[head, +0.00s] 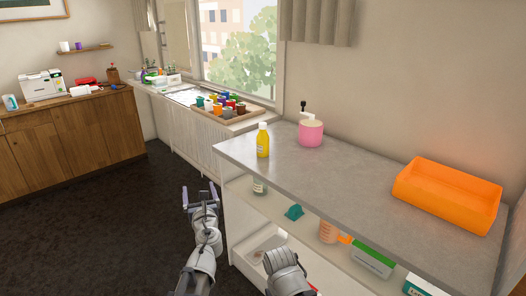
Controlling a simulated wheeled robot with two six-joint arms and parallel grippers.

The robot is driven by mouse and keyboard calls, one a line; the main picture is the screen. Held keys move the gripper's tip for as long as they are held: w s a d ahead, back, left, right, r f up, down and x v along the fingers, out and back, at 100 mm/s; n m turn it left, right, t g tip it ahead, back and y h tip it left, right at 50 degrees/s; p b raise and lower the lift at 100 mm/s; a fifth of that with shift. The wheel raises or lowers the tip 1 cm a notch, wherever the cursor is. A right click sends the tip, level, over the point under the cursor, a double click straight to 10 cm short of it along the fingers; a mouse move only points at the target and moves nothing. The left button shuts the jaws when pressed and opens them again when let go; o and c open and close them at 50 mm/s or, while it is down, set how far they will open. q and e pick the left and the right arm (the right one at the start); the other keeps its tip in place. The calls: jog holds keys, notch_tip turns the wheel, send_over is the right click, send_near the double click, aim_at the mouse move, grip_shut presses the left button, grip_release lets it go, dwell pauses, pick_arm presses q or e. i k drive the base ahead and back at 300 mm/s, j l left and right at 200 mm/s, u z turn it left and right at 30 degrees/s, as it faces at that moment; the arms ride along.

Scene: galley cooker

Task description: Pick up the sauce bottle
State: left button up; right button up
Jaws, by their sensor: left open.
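A yellow bottle (263,143) with a pale cap, which looks like the sauce bottle, stands upright on the grey counter (345,180) near its back left corner. My left gripper (199,195) is open and empty. In the picture it is to the left of the counter and below the bottle, clear of it, over the dark floor. Part of my right arm shows at the bottom edge, but its gripper is not seen.
An orange tray (448,194) sits at the counter's right. The shelf below holds a small bottle (259,186), a measuring jug (328,232) and boxes. The counter's middle is clear.

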aim_at(262, 137)
jog(key=j+z, duration=0.15)
jog(key=z, duration=0.55)
jog(key=i+j+z, duration=0.1)
jog(key=j+z, duration=0.25)
jog(key=j, duration=0.25)
jog(key=j+z, duration=0.35)
jog(key=j, duration=0.25)
jog(key=j+z, duration=0.1)
jog(key=j, duration=1.1)
